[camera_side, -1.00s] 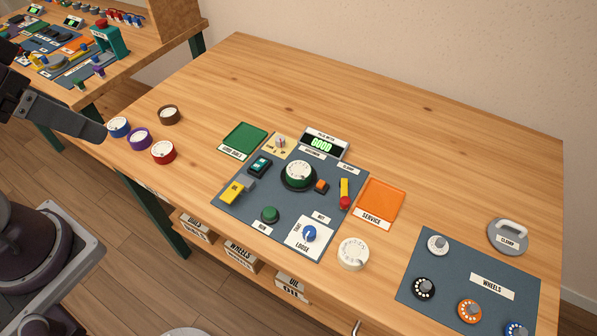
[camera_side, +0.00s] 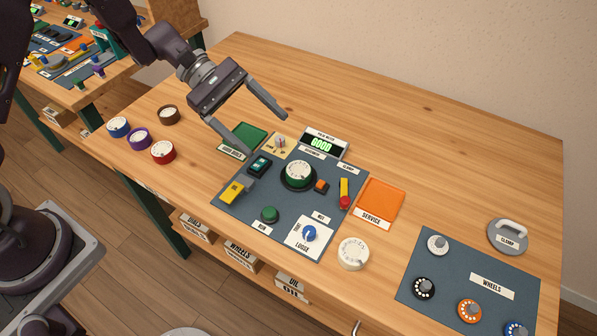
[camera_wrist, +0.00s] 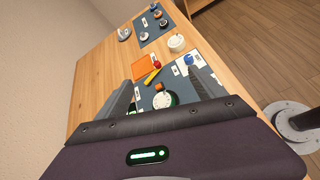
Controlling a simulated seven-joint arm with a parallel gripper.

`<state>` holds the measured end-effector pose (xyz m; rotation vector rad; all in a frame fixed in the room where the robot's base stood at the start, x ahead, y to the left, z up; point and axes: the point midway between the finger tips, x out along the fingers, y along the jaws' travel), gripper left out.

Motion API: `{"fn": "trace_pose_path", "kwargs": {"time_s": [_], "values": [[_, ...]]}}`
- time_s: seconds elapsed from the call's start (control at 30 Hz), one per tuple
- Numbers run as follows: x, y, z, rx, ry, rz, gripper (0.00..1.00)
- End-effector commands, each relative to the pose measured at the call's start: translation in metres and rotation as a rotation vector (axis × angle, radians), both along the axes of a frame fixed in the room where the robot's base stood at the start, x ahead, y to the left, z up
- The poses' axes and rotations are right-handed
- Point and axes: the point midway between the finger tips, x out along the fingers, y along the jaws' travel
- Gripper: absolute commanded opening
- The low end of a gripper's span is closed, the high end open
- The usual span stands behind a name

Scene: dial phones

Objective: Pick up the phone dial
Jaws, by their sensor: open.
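The phone dial (camera_side: 298,173) is a round white disc on a dark green round base. It sits near the middle of the blue-grey work mat (camera_side: 240,214). In the wrist view the dial (camera_wrist: 163,99) shows between my fingers. My gripper (camera_side: 267,132) is open and empty. It hangs above the bench, to the upper left of the dial and apart from it, near the green tray. In the wrist view both fingers of my gripper (camera_wrist: 160,78) are spread wide.
A lit green meter (camera_side: 323,143) stands behind the dial. A red-and-yellow lever (camera_side: 345,193) and an orange tray (camera_side: 380,203) lie right of it. A loose white dial (camera_side: 353,254) is near the front. Several coloured dials, one red (camera_side: 163,152), stand at left. The bench's back is clear.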

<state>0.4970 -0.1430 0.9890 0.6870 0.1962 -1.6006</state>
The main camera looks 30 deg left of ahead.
Motion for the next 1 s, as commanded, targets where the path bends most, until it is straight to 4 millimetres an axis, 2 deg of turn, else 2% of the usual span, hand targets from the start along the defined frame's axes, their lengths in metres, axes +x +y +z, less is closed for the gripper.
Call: {"fn": "trace_pose_path", "kwargs": {"time_s": [0.03,0.1,0.2,0.23,0.37,0.7,0.97,1.0], "values": [[0.01,0.005,-0.033,-0.045,0.082,0.086,0.79],[0.022,0.011,-0.07,-0.092,0.166,0.2,0.79],[0.03,0.019,-0.106,-0.128,0.24,0.307,0.79],[0.031,0.02,-0.113,-0.133,0.253,0.325,0.79],[0.034,0.012,-0.126,-0.141,0.27,0.352,0.79],[0.049,-0.039,-0.144,-0.138,0.268,0.347,0.79],[0.051,-0.043,-0.146,-0.138,0.268,0.35,0.79],[0.051,-0.043,-0.145,-0.138,0.268,0.35,0.71]]}}
